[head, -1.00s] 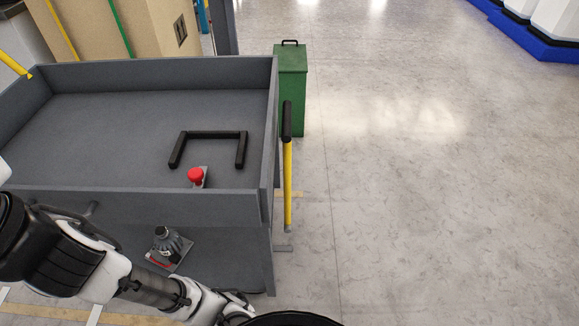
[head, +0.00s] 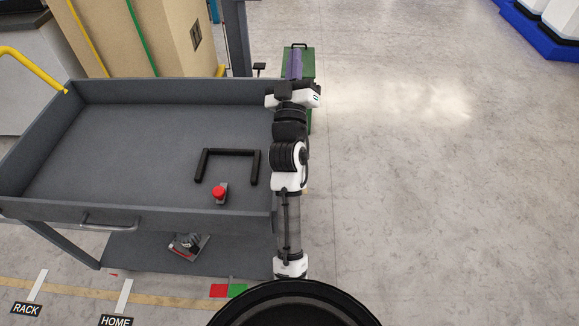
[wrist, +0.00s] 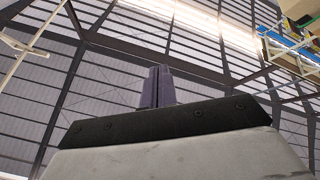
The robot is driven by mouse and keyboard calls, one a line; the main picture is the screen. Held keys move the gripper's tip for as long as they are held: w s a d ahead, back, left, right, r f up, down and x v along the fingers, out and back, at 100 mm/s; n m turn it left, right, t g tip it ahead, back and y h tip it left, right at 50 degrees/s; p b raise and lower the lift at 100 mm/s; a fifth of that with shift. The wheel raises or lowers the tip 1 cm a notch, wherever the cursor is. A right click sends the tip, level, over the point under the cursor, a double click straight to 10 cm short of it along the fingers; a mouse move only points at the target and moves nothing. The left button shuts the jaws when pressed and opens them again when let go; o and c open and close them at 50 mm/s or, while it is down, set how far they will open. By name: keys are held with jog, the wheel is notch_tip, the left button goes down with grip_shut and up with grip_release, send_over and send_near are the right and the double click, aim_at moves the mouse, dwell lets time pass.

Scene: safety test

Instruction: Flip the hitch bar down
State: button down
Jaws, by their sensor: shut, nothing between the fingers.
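The grey cart (head: 75,170) fills the left half of the head view. The hitch bar, a yellow upright with a black grip at the cart's right side in the earlier view, is now hidden behind my arm. My arm reaches away along the cart's right edge. My gripper (head: 293,65) is shut and empty, past the cart's far right corner, with the green bin behind it in the picture. In the wrist view my gripper (wrist: 158,87) shows its fingers together, pointing up at the ceiling.
A black U-shaped bar (head: 230,152) and a red knob (head: 219,193) are in the cart's tray. A green bin (head: 309,60) stands beyond the cart's far right corner. A cardboard box (head: 150,40) stands at the back left.

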jog(key=d+f+n+y+p, duration=0.1)
jog(key=d+f+n, duration=0.15)
jog(key=f, duration=0.25)
jog(key=d+f+n+y, duration=0.1)
jog(key=d+f+n, duration=0.1)
jog(key=f+n, duration=0.2)
jog(key=s+f+n+g+y+p, duration=0.1)
jog(key=s+f+n+g+y, duration=0.1)
jog(key=f, duration=0.7)
jog(key=s+f+n+g+y, duration=0.3)
jog(key=s+f+n+g, duration=0.1)
jog(key=f, duration=0.6)
jog(key=s+f+n+g+y+p, duration=0.1)
jog(key=s+f+n+g+y, duration=0.2)
jog(key=f+n, duration=0.3)
notch_tip(320, 180, down, 4)
jog(key=shift+s+a+p, duration=0.2)
jog(key=shift+s+p, duration=0.1)
jog(key=shift+s, duration=0.6)
jog(key=x, duration=1)
jog(key=shift+p, duration=0.35)
jog(key=shift+r, duration=0.1)
